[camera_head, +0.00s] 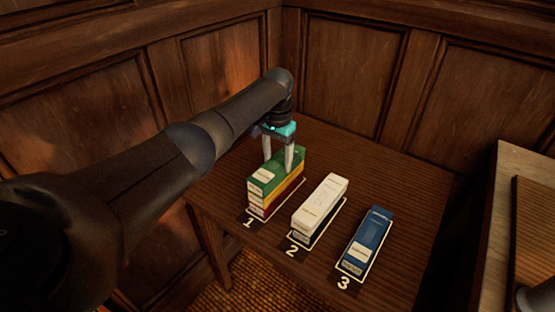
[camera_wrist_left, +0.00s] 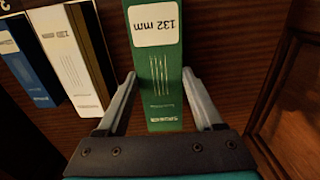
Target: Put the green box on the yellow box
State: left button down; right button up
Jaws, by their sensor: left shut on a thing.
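The green box (camera_head: 266,178) lies on top of the yellow box (camera_head: 272,190) in the stack at mark 1, with a red box under the yellow one. I see no clear gap between green and yellow. My left gripper (camera_head: 277,162) reaches down from above and is shut on the green box, one finger on each side. In the left wrist view the green box (camera_wrist_left: 157,85), labelled 132 mm, lies between the fingers of my left gripper (camera_wrist_left: 163,88). The yellow box is hidden there. My right gripper is not in view.
A white box (camera_head: 321,200) lies on a darker box at mark 2. A blue box (camera_head: 368,240) lies at mark 3. The wooden table (camera_head: 395,180) is clear behind and to the right of them. Panelled walls close off the back, and another desk (camera_head: 497,240) stands at right.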

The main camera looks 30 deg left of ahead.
aim_at(278, 163)
pick_arm(q)
jog(key=shift+f, duration=0.1)
jog(key=shift+c, duration=0.2)
grip_release()
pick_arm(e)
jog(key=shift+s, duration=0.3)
pick_arm(q)
notch_tip(278, 163, up, 5)
jog(key=shift+r+p, duration=0.1)
jog(key=shift+p, duration=0.75)
notch_tip(278, 163, up, 7)
jog(key=p, duration=0.1)
jog(key=shift+p, duration=0.35)
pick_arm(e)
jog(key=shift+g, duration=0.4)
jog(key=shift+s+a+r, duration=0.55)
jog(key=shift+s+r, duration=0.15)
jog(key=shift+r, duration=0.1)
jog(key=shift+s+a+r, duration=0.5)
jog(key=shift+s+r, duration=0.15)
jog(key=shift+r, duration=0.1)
